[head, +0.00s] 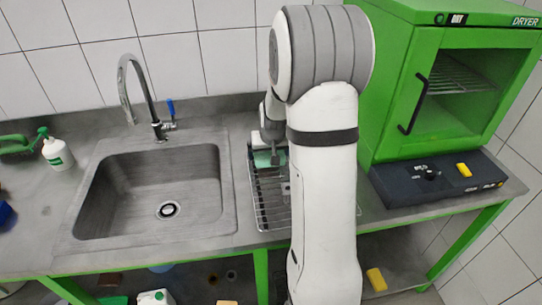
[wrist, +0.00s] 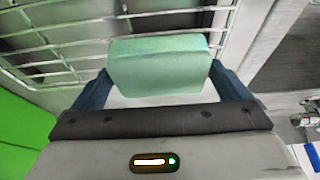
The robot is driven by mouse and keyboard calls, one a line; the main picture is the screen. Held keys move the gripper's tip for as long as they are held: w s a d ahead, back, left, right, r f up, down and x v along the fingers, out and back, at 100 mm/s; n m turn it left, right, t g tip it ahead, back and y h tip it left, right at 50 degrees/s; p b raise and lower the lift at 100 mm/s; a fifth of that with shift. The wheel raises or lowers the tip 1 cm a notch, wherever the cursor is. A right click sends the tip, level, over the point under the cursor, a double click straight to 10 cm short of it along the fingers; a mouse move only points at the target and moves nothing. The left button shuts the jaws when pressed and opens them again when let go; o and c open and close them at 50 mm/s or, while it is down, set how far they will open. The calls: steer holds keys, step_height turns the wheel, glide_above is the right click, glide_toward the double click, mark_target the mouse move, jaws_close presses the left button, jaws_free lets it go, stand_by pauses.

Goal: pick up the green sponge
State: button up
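The green sponge (wrist: 160,68) is pale green and block-shaped. In the wrist view it sits between the two dark blue fingers of my gripper (wrist: 160,72), whose tips meet its left and right sides. My gripper appears shut on it. In the head view the sponge (head: 268,159) shows as a small green patch at the back of the wire rack (head: 272,212), below my gripper (head: 270,150). My arm hides part of the rack. I cannot tell whether the sponge touches the rack.
A sink (head: 150,215) with a tap (head: 128,85) lies left of the rack. The green dryer (head: 400,90) and a dark control box (head: 435,185) stand to the right. A white bottle (head: 57,152) stands at the far left.

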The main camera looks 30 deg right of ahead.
mark_target(270, 154)
steer(key=c, duration=0.7)
step_height(270, 154, up, 10)
steer(key=shift+r+b, duration=0.1)
steer(key=shift+b, duration=0.2)
steer(key=o, duration=0.4)
steer(key=shift+c, duration=1.3)
steer(key=shift+s, duration=0.1)
